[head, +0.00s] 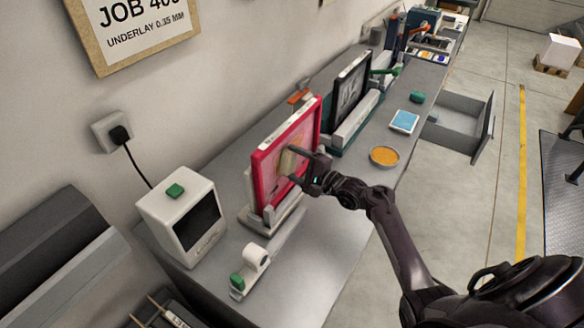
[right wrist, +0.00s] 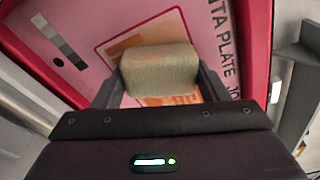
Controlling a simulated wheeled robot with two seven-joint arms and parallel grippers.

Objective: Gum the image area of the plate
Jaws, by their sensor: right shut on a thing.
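The magenta plate (head: 304,128) stands tilted on a stand on the bench, in a red frame. In the right wrist view its pink face (right wrist: 95,20) shows lettering with "PLATE" readable, grey patches and an orange image area (right wrist: 128,42). My right gripper (head: 293,164) is shut on a pale yellow-beige sponge (head: 287,160), which is in front of the plate's face. In the right wrist view the sponge (right wrist: 160,72) covers much of the image area; I cannot tell whether it touches. A bowl of orange-yellow contents (head: 384,155) sits near the bench's front edge. My left gripper is not in view.
A second, dark plate (head: 348,90) stands behind the first. A blue pad (head: 404,121) lies past the bowl. A white box-shaped device (head: 184,215) and a small green-and-white dispenser (head: 249,272) are at left. An open drawer (head: 455,125) juts from the bench.

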